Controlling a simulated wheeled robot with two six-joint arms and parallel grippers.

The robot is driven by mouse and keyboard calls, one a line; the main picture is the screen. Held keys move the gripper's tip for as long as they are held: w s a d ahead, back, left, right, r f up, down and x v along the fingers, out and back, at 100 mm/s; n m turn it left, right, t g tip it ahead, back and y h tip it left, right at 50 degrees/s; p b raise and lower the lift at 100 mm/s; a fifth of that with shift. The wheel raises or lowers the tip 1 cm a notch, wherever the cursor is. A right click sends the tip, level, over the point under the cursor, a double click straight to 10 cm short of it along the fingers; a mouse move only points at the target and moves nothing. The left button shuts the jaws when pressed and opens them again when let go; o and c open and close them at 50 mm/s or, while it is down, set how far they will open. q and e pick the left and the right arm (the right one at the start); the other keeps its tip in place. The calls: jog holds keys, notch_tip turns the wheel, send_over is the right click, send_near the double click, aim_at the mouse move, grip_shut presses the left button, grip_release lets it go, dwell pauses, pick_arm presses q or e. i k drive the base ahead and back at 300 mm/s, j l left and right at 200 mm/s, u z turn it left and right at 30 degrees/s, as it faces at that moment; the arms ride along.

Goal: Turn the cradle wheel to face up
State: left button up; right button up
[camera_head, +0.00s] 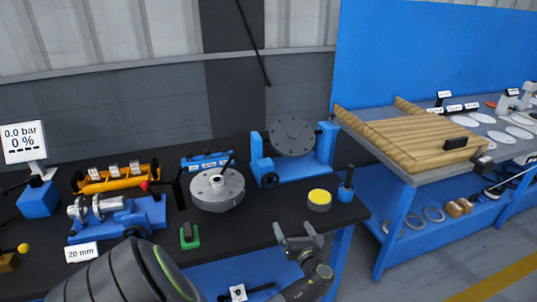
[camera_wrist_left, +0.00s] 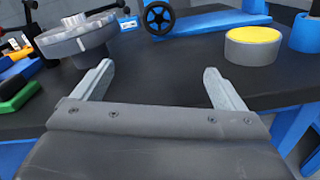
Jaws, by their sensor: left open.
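The blue cradle (camera_head: 310,168) stands at the back right of the black bench and holds a grey round flanged disc (camera_head: 292,137). The disc is tilted, its face with small holes turned toward me. A black handwheel (camera_head: 270,180) sits at the cradle's lower left front; in the left wrist view it shows at the top centre (camera_wrist_left: 158,17). My left gripper (camera_head: 297,232) is over the bench's front edge, in front of the cradle and apart from it. Its fingers (camera_wrist_left: 158,72) are wide apart with nothing between them. My right gripper is not in view.
A grey flanged part (camera_head: 217,190) stands left of the handwheel. A yellow-topped cylinder (camera_head: 319,200) and a blue holder (camera_head: 345,190) stand at right. A green block (camera_head: 189,236) lies front left. Bare black bench top lies between my gripper and the cradle.

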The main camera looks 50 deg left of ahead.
aim_at(270, 180)
jog(key=i+j, duration=0.1)
jog(key=j, duration=0.45)
jog(key=i+j, duration=0.1)
jog(key=j, duration=0.4)
jog(key=i+j, duration=0.1)
jog(key=j, duration=0.45)
